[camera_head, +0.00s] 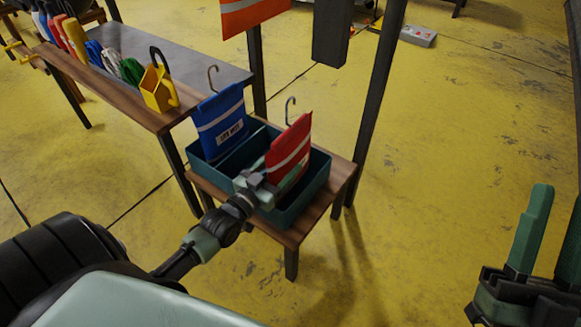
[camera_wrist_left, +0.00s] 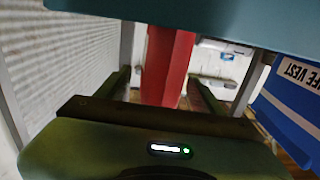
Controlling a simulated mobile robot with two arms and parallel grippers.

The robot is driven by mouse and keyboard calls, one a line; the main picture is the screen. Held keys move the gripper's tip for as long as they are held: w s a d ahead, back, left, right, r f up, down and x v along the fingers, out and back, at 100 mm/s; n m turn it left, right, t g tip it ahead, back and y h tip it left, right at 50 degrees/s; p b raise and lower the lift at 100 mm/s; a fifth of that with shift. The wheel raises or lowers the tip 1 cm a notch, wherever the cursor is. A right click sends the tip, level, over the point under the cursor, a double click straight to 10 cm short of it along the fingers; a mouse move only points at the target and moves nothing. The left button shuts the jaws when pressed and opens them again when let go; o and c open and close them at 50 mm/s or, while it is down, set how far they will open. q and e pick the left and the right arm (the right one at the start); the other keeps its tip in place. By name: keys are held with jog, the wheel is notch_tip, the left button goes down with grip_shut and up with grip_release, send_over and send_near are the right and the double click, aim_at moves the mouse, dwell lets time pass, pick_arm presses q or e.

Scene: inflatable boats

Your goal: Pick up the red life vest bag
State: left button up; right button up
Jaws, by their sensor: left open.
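The red life vest bag (camera_head: 290,150) with a pale stripe and a metal hook stands upright in the right part of a teal bin (camera_head: 292,210). My left gripper (camera_head: 258,178) is at the bag's near left side, over the bin, and hides its lower part. In the left wrist view the red bag (camera_wrist_left: 168,65) shows between the two open fingers (camera_wrist_left: 162,92); I cannot tell whether they touch it. My right gripper (camera_head: 552,225) is at the right edge, far from the bag, with its fingers apart and partly cut off.
A blue life vest bag (camera_head: 220,125) stands in the bin's left part and also shows in the left wrist view (camera_wrist_left: 290,105). The bin is on a wooden table (camera_head: 343,172). A yellow holder (camera_head: 158,90) is on the shelf behind. Dark posts (camera_head: 375,90) rise behind the table.

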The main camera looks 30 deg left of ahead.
pick_arm(q)
jog(key=shift+w, duration=0.35)
grip_shut()
jog(key=shift+r, duration=0.15)
